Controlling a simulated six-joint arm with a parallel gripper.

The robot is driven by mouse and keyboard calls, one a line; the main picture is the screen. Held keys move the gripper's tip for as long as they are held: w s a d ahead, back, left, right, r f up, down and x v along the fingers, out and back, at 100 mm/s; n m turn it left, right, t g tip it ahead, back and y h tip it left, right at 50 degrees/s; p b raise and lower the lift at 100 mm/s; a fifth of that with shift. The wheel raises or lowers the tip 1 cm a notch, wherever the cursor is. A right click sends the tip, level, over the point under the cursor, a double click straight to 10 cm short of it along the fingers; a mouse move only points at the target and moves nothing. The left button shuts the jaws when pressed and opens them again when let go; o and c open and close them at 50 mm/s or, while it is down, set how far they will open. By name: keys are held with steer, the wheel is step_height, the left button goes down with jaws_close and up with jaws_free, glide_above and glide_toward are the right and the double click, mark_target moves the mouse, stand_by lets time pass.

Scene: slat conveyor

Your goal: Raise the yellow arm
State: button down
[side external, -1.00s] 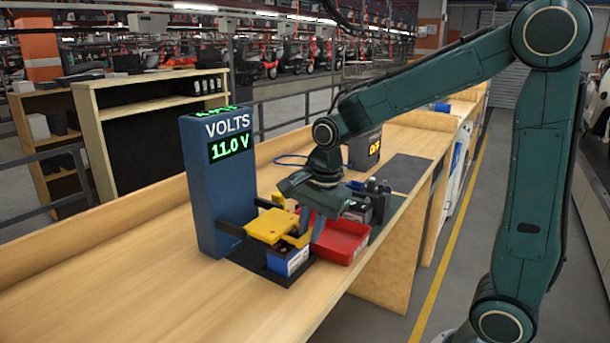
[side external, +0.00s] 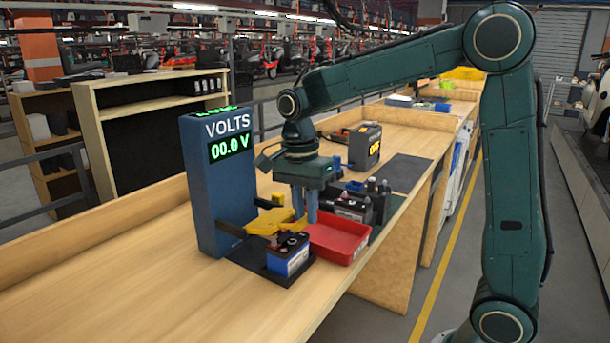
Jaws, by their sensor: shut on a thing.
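The yellow arm (side external: 268,222) is attached to the front of the blue volts meter (side external: 212,185), whose display reads 00.0 V. The arm is tilted, with its plate above the small blue-and-white battery (side external: 288,261). The battery's dark top and a red spot on it show below the arm, apart from it. My gripper (side external: 304,217) points down at the right edge of the yellow arm and is shut on it. The exact contact is partly hidden by the fingers.
A red tray (side external: 340,243) stands just right of the battery, close under my gripper. Behind it are a dark battery (side external: 352,207) and dark bottles (side external: 380,198). The bench's left front is clear.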

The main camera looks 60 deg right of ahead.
steer(key=w+r, duration=0.6)
steer(key=w, duration=0.5)
steer(key=shift+w, duration=0.15)
stand_by(0.3)
steer(key=c, duration=1.4)
jaws_free()
steer(key=shift+r, duration=0.1)
steer(key=shift+o, duration=0.2)
steer(key=shift+r, duration=0.1)
steer(key=shift+r, duration=0.15)
